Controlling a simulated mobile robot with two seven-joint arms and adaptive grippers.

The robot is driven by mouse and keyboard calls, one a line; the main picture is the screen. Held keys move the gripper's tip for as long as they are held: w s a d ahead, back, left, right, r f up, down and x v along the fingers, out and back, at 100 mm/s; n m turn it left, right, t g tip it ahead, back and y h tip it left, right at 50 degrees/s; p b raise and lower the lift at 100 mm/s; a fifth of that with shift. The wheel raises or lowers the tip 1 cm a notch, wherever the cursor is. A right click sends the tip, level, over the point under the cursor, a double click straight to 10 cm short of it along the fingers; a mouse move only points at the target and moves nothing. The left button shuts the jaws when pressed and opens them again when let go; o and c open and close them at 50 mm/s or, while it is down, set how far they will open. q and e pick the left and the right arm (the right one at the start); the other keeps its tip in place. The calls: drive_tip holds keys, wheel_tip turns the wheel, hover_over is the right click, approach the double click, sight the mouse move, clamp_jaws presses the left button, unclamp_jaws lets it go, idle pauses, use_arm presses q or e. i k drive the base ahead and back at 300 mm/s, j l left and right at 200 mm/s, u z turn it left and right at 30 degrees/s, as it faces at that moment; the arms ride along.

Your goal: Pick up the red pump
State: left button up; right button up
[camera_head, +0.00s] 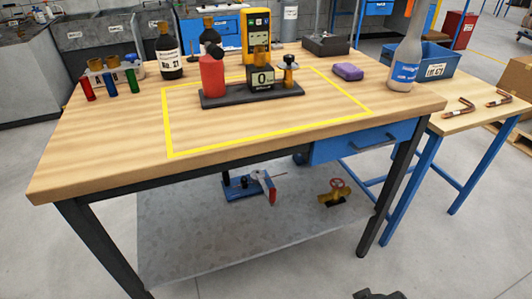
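A red upright body with a dark top, which looks like the red pump (212,75), stands at the left end of a dark base plate (250,97). The plate also carries a dark block marked 0 and a brass-coloured part. It rests inside the yellow outline on the wooden workbench (110,135). A dark piece at the bottom edge, apparently the tip of my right gripper (379,294), is low in front of the bench and far from the pump. It is mostly cut off, so its opening is unclear. My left gripper is not in view.
A dark bottle (169,55), a yellow meter (256,33), a purple block (348,71) and a clear bottle (407,50) stand around the outline. Small coloured tubes (110,81) are at left. Bent copper tubes (459,107) lie on the right side table. The bench front is clear.

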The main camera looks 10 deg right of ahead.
sight(260, 84)
drive_tip(key=i+l+u, duration=0.2)
drive_tip(key=l, duration=0.25)
drive_tip(key=i+l+u, duration=0.15)
drive_tip(key=i+l, duration=0.25)
